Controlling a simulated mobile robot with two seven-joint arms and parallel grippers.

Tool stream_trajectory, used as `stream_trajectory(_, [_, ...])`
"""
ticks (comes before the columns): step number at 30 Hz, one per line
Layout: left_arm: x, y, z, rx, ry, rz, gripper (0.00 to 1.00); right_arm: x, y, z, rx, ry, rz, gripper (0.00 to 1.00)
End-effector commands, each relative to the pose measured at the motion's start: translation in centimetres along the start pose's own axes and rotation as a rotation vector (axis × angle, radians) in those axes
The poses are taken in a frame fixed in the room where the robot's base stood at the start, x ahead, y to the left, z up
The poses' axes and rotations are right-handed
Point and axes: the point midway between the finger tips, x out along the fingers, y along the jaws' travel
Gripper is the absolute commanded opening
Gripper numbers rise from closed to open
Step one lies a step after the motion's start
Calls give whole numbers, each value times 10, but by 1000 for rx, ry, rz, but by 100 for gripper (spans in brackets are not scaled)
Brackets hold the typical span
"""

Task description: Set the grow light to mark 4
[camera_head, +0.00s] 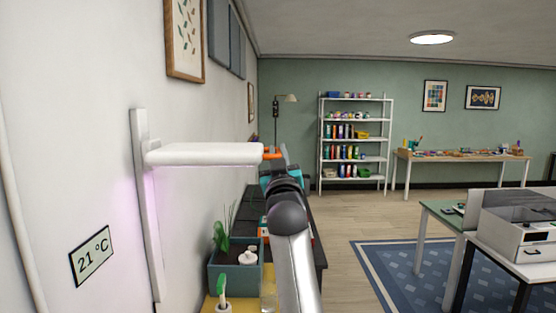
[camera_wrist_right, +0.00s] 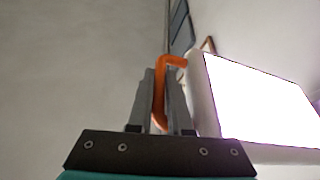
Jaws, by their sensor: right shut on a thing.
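The grow light (camera_head: 205,154) is a white bar-shaped lamp that sticks out from a white vertical rail (camera_head: 148,210) on the wall. Its lit white underside (camera_wrist_right: 262,105) fills the right of the wrist view. An orange handle (camera_wrist_right: 170,62) is at the lamp's outer end, and it also shows small in the head view (camera_head: 270,155). My right gripper (camera_wrist_right: 160,98) is shut on the orange handle, with a finger on each side of it. No mark numbers can be read on the rail. My left gripper is not in view.
Below the lamp, a planter (camera_head: 236,272) with green plants stands by the wall. A sign reading 21 °C (camera_head: 91,256) is on the wall. A white shelf (camera_head: 355,145) and tables stand farther off. Open floor lies to the right of my arm.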

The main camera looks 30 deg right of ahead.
Motion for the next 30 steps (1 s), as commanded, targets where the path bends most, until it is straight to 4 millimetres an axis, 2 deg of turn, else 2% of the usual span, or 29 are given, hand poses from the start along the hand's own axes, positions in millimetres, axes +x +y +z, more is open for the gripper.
stream_trajectory(1, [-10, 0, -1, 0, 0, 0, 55, 5, 3, -14, 0, 8, 1, 0])
stream_trajectory(6, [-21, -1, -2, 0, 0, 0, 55, 10, 6, -28, 0, 6, 1, 0])
stream_trajectory(23, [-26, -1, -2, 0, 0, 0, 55, 14, 9, -38, 2, 13, 4, 0])
stream_trajectory(24, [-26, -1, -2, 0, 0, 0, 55, 14, 10, -38, 2, 14, 4, 18])
stream_trajectory(27, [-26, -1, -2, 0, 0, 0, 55, 14, 10, -39, 2, 15, 4, 30])
stream_trajectory(30, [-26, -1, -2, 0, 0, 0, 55, 14, 9, -38, 2, 15, 4, 30])
